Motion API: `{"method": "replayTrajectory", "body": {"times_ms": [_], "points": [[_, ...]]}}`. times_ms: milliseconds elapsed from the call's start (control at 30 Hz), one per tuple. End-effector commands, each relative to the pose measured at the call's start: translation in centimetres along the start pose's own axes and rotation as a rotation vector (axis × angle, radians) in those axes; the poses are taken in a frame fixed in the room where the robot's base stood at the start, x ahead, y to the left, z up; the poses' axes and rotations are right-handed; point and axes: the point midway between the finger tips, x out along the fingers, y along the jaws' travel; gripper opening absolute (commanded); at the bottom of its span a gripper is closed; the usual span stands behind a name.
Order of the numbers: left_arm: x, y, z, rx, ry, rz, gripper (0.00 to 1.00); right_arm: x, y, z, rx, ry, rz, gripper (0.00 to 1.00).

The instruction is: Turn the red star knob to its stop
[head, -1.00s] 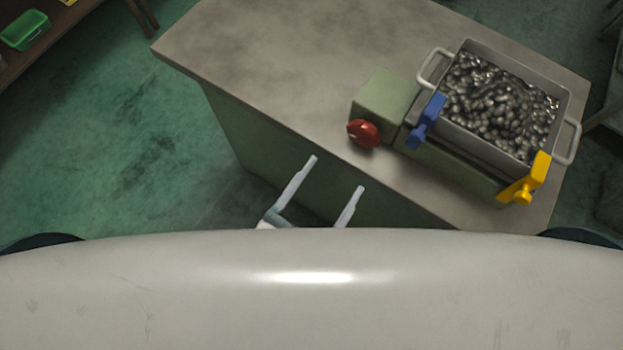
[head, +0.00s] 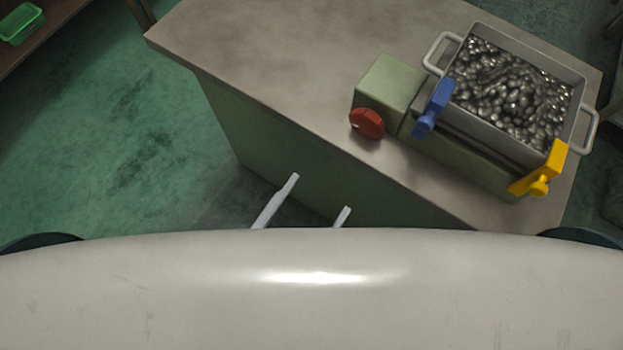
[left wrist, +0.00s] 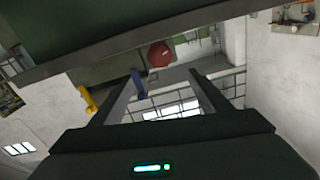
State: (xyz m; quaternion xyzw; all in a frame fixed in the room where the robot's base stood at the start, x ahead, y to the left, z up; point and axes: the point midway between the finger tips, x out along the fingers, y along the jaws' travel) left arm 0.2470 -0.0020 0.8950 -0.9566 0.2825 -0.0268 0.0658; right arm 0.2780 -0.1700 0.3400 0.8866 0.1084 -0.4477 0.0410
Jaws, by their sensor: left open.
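The red star knob (head: 367,123) sits on the front face of a green box (head: 389,87) on the grey bench top. It also shows in the left wrist view (left wrist: 159,55), beyond my fingers. My left gripper (head: 319,196) is open and empty. Its two pale fingertips show in front of the bench side, below and to the left of the knob and apart from it. The rest of that gripper is hidden behind my own body in the head view. My right gripper is not in view.
A grey bin (head: 520,70) full of metal pieces stands right of the knob. A blue lever (head: 433,107) and a yellow lever (head: 541,172) stick out at its near side. The bench top (head: 270,50) is clear to the left.

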Motion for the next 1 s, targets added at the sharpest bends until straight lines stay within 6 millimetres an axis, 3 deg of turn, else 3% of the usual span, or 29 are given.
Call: {"method": "replayTrajectory", "body": {"times_ms": [300,467,567,667,867,1000], "points": [[0.1,0.0,0.3,0.0,-0.004,0.0,0.7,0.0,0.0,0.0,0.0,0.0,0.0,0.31],[0.5,0.2,2.7,0.0,-0.036,0.003,0.7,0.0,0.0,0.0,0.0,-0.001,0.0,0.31],[1.0,0.3,6.2,-0.003,-0.083,0.006,0.7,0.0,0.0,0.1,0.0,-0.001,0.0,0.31],[1.5,0.2,11.2,-0.009,-0.152,0.005,0.7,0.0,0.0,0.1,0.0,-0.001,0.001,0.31],[1.9,-1.2,24.4,-0.039,-0.344,-0.02,0.7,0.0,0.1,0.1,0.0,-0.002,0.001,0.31],[0.9,-3.1,33.8,-0.077,-0.495,-0.058,0.7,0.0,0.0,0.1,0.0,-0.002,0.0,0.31]]}}
